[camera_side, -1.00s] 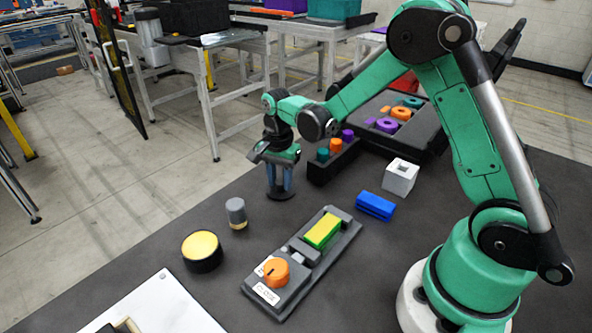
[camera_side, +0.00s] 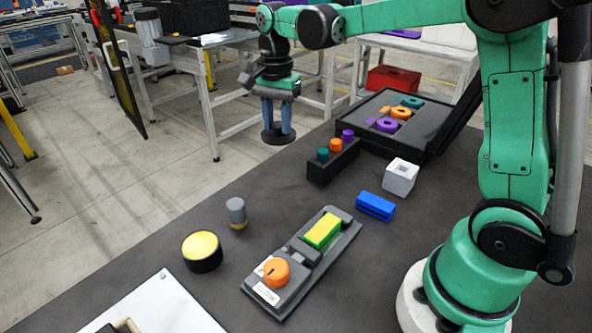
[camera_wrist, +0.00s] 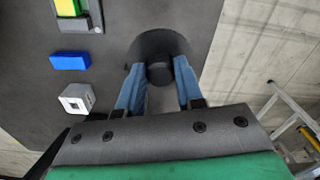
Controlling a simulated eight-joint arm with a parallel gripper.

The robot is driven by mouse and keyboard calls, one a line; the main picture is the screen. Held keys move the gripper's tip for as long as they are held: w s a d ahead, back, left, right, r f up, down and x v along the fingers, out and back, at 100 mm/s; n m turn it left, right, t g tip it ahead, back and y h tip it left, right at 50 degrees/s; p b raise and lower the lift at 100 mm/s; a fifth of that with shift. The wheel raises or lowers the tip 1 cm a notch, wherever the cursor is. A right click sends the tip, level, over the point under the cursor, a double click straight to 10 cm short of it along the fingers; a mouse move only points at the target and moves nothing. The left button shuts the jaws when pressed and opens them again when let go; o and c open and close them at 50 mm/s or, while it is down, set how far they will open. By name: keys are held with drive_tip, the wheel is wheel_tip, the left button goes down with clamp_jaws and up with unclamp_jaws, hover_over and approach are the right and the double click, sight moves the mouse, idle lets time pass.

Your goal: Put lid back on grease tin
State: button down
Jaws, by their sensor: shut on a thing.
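My gripper (camera_side: 277,122) is shut on a round dark lid (camera_side: 278,137), holding it by its knob in the air near the table's far edge. In the wrist view the blue fingertips (camera_wrist: 160,75) sit on either side of the lid's knob, and the lid (camera_wrist: 150,45) spreads as a dark disc beyond them. The grease tin (camera_side: 202,251), a short black cylinder with a yellow top surface, stands uncovered on the table at the front left. It is well apart from my gripper and is not in the wrist view.
A grey cylinder (camera_side: 236,212) stands just behind the tin. A fixture with an orange knob (camera_side: 276,271) and a green-yellow block (camera_side: 323,231) lies right of it. A blue block (camera_side: 375,206), a white cube (camera_side: 400,177) and a black rack (camera_side: 322,172) stand farther back.

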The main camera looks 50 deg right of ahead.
sight(277, 124)
wheel_tip(277, 124, up, 6)
drive_tip(key=shift+f, duration=0.1)
drive_tip(key=shift+w+a, duration=0.1)
drive_tip(key=shift+a, duration=0.15)
drive_tip(key=s+a+f+n, duration=0.1)
drive_tip(key=a+f+n, duration=0.3)
drive_tip(key=a, duration=0.6)
drive_tip(key=s+a+f+n, duration=0.15)
drive_tip(key=a+f, duration=0.35)
drive_tip(key=a, duration=0.6)
drive_tip(key=shift+n, duration=0.25)
drive_tip(key=shift+w+d+f, duration=0.1)
drive_tip(key=shift+w+f, duration=0.05)
drive_tip(key=shift+f, duration=0.85)
drive_tip(key=shift+w+d+f, duration=0.1)
drive_tip(key=shift+w+f, duration=0.05)
drive_tip(key=shift+f, duration=0.9)
drive_tip(key=shift+w+d+f, duration=0.1)
drive_tip(key=shift+w+f, duration=0.05)
drive_tip(key=shift+f, duration=0.85)
drive_tip(key=shift+f, duration=0.15)
unclamp_jaws()
